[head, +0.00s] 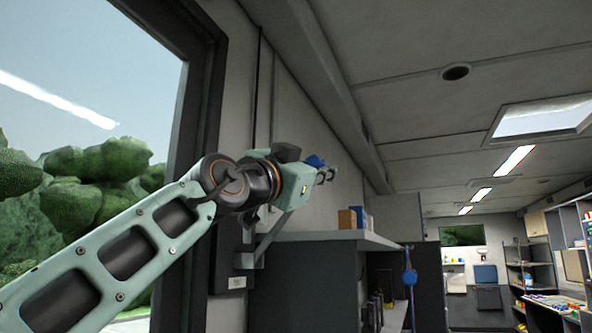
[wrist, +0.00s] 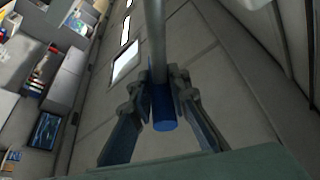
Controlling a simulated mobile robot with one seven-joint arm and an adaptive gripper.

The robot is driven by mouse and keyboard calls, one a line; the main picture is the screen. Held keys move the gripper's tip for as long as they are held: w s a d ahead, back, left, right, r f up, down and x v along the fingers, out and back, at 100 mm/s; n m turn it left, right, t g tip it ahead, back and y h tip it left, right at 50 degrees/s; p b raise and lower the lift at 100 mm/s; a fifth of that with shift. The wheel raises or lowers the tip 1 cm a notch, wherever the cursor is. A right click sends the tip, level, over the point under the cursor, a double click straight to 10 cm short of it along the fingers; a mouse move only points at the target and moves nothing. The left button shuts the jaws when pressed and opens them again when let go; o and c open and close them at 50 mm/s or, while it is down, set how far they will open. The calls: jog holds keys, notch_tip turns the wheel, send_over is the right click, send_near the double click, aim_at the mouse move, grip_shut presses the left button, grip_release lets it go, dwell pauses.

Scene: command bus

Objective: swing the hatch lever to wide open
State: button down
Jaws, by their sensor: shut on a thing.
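The hatch lever shows in the wrist view as a grey rod (wrist: 156,40) that ends in a blue cylindrical grip (wrist: 164,120). My gripper (wrist: 162,88) has one finger on each side of the blue grip and is shut on it near the rod. In the head view my gripper (head: 326,174) is raised close to the side wall, above the shelf. A small blue patch shows by it there, but I cannot tell whether it is the grip. The hatch itself and the lever's pivot cannot be made out.
A grey shelf (head: 325,237) below my gripper carries small brown and blue boxes (head: 354,217). A blue item (head: 409,278) hangs at its end. A large window (head: 90,90) is on the left. The ceiling (head: 430,110) is above, and the aisle runs away to the right.

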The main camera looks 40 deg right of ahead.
jog(key=s+d+f+m+g+b, duration=0.2)
jog(key=s+f+m+b, duration=0.3)
jog(key=f, duration=0.5)
jog(key=shift+s+d+m+g+y, duration=0.3)
jog(key=shift+s+m+g+y, duration=0.1)
jog(key=shift+s, duration=0.15)
jog(key=shift+d+f, duration=0.1)
jog(key=c, duration=1.8)
grip_release()
jog(key=shift+r, duration=0.2)
jog(key=v, duration=1.2)
